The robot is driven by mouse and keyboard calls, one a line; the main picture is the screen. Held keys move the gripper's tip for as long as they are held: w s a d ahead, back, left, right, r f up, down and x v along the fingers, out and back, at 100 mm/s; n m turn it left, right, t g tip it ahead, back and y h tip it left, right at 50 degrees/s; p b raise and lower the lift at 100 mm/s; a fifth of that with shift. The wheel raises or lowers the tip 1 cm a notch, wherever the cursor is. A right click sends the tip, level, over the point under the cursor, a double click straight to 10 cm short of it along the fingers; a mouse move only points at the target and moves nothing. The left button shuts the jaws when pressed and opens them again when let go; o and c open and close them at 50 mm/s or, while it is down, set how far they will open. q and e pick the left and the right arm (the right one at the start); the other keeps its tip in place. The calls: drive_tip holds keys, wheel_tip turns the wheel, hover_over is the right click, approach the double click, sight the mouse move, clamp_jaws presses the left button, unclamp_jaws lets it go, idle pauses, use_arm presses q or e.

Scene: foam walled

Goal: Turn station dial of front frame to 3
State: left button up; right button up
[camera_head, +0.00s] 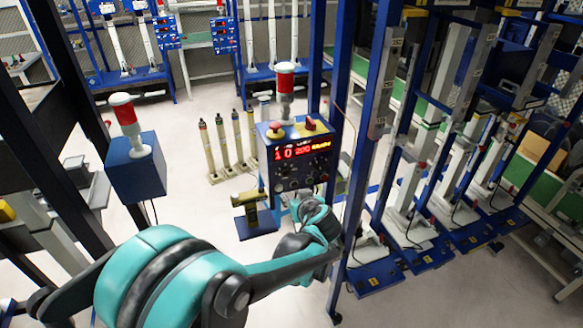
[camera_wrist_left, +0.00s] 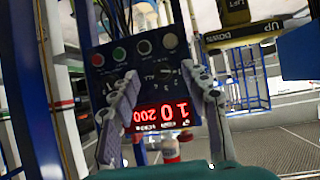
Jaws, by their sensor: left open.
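The blue control box (camera_head: 263,160) of the front frame stands in the middle of the head view, with a lit red display (camera_head: 302,149) on its face. In the left wrist view the panel (camera_wrist_left: 105,72) appears upside down, and its display (camera_wrist_left: 162,114) reads 10 and 200. A dark dial with white marks around it (camera_wrist_left: 160,75) lies between my fingertips; its setting is too small to read. My left gripper (camera_head: 310,205) is in front of the box's lower part. In the wrist view its fingers (camera_wrist_left: 163,70) are apart and empty. My right gripper is not in view.
A red and white beacon (camera_head: 285,80) and a red knob stand on the box. Blue frame posts (camera_head: 340,80) rise close on its right. A second blue box with a beacon (camera_head: 137,165) stands at the left. Round coloured buttons (camera_wrist_left: 119,54) line the panel beside the dial.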

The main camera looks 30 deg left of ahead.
sight(288, 177)
use_arm(q)
drive_tip(key=shift+n+t+y, duration=0.3)
drive_tip(key=shift+n+y, duration=0.6)
drive_tip(key=x, duration=0.3)
drive_tip(key=w+r+x, duration=0.1)
drive_tip(key=x, duration=0.3)
drive_tip(key=r+x, duration=0.1)
drive_tip(key=x, duration=0.3)
drive_tip(key=shift+w+d+b, duration=0.2)
drive_tip(key=shift+b, duration=0.15)
drive_tip(key=shift+c, duration=0.4)
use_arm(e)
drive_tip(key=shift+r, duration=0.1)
use_arm(q)
clamp_jaws()
